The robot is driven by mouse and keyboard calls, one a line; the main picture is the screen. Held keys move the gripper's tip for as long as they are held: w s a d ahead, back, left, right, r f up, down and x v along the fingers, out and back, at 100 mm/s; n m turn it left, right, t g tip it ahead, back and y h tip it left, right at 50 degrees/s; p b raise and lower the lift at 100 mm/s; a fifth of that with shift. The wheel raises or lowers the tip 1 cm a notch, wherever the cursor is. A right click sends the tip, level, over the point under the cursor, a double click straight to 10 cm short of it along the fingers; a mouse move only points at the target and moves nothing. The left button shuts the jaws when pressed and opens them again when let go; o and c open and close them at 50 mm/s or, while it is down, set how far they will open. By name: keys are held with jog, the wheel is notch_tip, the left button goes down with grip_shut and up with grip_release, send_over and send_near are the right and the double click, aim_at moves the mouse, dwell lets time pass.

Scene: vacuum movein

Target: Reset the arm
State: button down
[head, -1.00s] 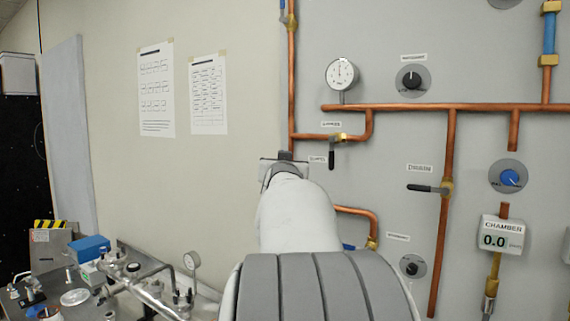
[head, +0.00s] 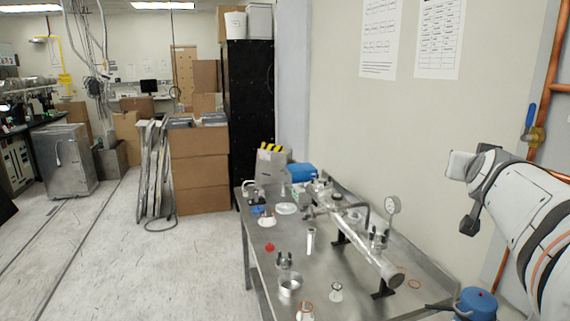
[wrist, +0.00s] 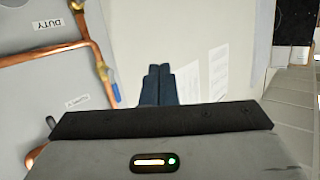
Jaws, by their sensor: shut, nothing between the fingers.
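My gripper (wrist: 157,72) shows in the wrist view as two dark blue fingers lying side by side, closed with nothing between them. It points toward the pale wall, clear of the pipes. In the head view my arm is at the right edge, bent, with its grey and white links in front of the wall. The fingers cannot be made out there. The arm is apart from the steel table (head: 335,270).
The table carries a metal tube assembly (head: 360,245), a gauge (head: 393,206), a blue box (head: 302,173) and several small fittings. Copper pipes (wrist: 45,56) with a blue-handled valve (head: 530,122) run on the right. Cardboard boxes (head: 200,170) stand behind the table.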

jog(key=a+f+n+g+y, duration=0.25)
jog(key=a+f+y, duration=0.25)
jog(key=a+f, duration=0.55)
jog(key=s+a+f+n+g+y, duration=0.2)
jog(key=s+a+f+n+g, duration=0.2)
jog(key=s+a+f+g, duration=0.4)
jog(key=s+a+f, duration=0.6)
jog(key=s+f, duration=0.2)
jog(key=s, duration=0.1)
jog(key=shift+f+y, duration=0.35)
jog(key=shift+y, duration=0.05)
jog(key=shift+d, duration=0.15)
